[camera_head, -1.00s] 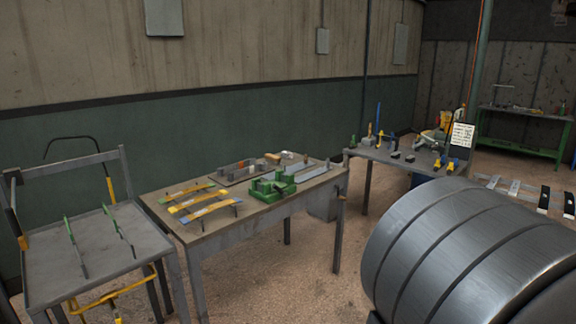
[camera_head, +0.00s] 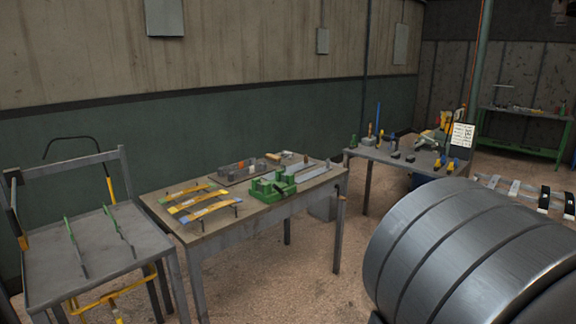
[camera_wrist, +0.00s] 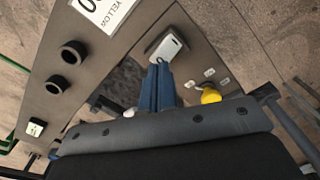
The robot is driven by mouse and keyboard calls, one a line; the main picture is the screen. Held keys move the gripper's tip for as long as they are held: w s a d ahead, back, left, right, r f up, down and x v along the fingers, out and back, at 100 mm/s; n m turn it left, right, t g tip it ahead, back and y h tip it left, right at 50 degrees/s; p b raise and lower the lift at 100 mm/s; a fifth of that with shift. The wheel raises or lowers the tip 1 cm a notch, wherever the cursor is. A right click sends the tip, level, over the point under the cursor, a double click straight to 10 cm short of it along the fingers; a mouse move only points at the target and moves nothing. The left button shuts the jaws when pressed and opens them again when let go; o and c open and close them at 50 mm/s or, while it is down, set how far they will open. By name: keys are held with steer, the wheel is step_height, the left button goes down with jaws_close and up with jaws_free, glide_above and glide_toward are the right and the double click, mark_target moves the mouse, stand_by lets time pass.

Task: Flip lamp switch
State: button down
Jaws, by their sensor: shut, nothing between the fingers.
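In the wrist view, a dark panel carries a small pale-grey rectangular block (camera_wrist: 166,46) with a dark spot on its face. It may be the lamp switch, but no label on it can be read. My gripper (camera_wrist: 158,70) has its blue fingers together and empty. The fingertips overlap the panel just below the block's lower edge. I cannot tell whether they touch it. A small switch with a green mark (camera_wrist: 36,127) sits at the panel's lower left. In the head view, my gripper cannot be made out with certainty.
The wrist view also shows two black knobs (camera_wrist: 65,68), a yellow knob (camera_wrist: 210,96) and a white sign (camera_wrist: 105,10).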

steer(key=shift+f, duration=0.8)
stand_by(0.4)
steer(key=shift+r, duration=3.5)
steer(key=shift+f, duration=3.5)
steer(key=shift+r, duration=0.15)
